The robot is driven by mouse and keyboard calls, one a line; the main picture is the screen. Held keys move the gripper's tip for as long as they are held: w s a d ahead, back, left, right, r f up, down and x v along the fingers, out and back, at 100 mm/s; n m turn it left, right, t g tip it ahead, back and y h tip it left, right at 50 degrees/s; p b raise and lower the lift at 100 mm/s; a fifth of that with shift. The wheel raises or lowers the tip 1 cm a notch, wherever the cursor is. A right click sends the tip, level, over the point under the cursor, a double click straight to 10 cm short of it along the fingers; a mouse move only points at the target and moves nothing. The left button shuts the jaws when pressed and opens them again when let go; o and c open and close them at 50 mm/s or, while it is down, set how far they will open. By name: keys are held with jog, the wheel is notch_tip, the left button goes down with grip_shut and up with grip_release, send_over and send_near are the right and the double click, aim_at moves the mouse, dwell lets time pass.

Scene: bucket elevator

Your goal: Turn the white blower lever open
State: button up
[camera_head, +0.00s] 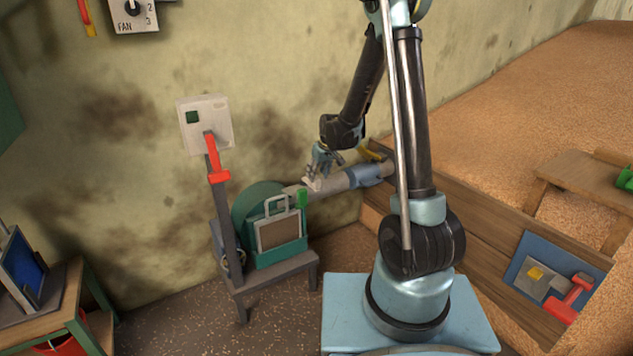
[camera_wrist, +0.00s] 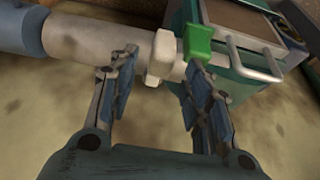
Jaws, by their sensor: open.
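The white blower lever (camera_head: 313,184) is on the pale pipe (camera_head: 333,181) beside the green blower (camera_head: 279,226). In the wrist view the white lever (camera_wrist: 160,56) lies across the pipe, just beyond and between my fingertips. My gripper (camera_head: 318,168) is open and empty at the pipe. In the wrist view my gripper (camera_wrist: 163,72) has one finger on each side of the lever, the right finger close to a green block (camera_wrist: 198,42). I cannot tell whether a finger touches the lever. The head view shows the lever small and partly behind my fingers.
A red-handled switch box (camera_head: 205,125) stands on a post left of the blower. A grey stand (camera_head: 275,282) carries the blower. A wooden wall (camera_head: 480,235) with grain behind it is at the right.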

aim_at(316, 179)
jog(key=shift+x, duration=2.1)
grip_shut()
